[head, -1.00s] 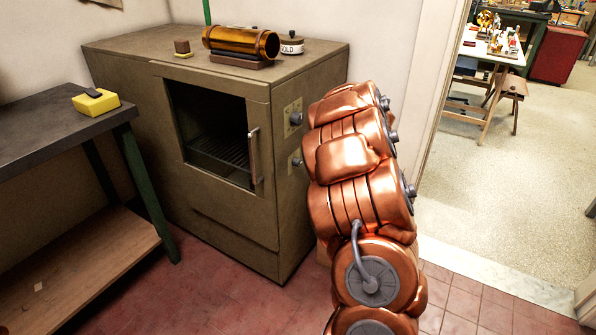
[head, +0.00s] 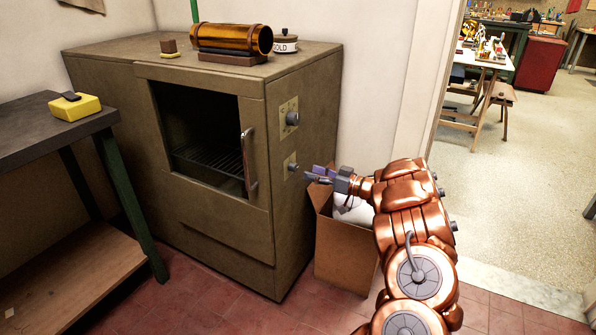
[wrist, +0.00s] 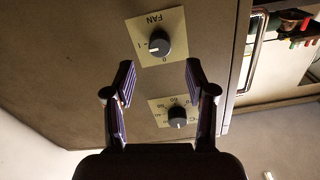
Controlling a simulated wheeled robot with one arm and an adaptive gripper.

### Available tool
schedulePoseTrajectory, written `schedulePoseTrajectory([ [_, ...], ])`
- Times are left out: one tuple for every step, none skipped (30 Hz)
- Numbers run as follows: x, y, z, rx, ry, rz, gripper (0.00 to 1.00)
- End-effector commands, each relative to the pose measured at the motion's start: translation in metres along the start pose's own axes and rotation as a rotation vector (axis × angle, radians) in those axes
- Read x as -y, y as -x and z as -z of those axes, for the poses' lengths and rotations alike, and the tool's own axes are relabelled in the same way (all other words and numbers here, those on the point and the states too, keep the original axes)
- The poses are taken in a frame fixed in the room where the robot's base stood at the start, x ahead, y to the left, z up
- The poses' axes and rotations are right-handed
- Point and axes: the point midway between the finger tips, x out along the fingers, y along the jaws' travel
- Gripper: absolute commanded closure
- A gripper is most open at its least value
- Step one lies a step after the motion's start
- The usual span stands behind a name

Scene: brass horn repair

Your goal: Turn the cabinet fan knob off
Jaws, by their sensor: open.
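The cabinet fan knob (wrist: 160,47) is a dark round knob on a cream plate marked FAN, 0 and 1, shown upside down in the wrist view. Its pale mark points to the picture's left, near the 1. In the head view it is the lower knob (head: 292,167) on the brown cabinet's (head: 232,240) right side. My gripper (wrist: 160,75) is open and empty, its fingertips appearing on either side below the fan knob in the wrist view. In the head view my gripper (head: 318,174) is just right of the knob, apart from it.
A second knob (head: 291,118) with a numbered dial sits above the fan knob; it shows between my fingers in the wrist view (wrist: 178,115). An open cardboard box (head: 345,250) stands below my gripper. The cabinet's door handle (head: 249,160) is to the left.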

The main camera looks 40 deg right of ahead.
Motion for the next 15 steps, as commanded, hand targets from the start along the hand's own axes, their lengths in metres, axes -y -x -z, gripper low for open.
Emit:
schedulePoseTrajectory([
  [0.001,-0.008,-0.001,0.001,0.001,0.003,0.44],
  [0.001,-0.013,-0.001,0.001,0.001,0.002,0.44],
  [0.001,-0.019,-0.002,0.003,0.001,0.002,0.44],
  [0.001,-0.024,-0.002,0.003,0.001,0.002,0.44],
  [0.001,-0.028,-0.002,0.003,0.0,0.001,0.44],
  [0.001,-0.034,-0.002,0.004,-0.001,0.001,0.44],
  [0.001,-0.038,-0.002,0.004,0.0,0.0,0.44],
  [0.0,-0.041,-0.002,0.004,0.0,0.0,0.44],
  [0.001,-0.046,-0.002,0.003,0.001,0.001,0.44],
  [0.001,-0.049,-0.002,0.003,0.001,0.002,0.44],
  [0.001,-0.051,-0.002,0.003,0.001,0.002,0.44],
  [0.001,-0.054,-0.001,0.002,0.001,0.002,0.44],
  [0.001,-0.056,-0.001,0.002,0.001,0.002,0.44],
  [0.001,-0.057,-0.001,0.001,0.001,0.002,0.44],
  [0.001,-0.059,-0.001,0.001,0.001,0.002,0.44],
])
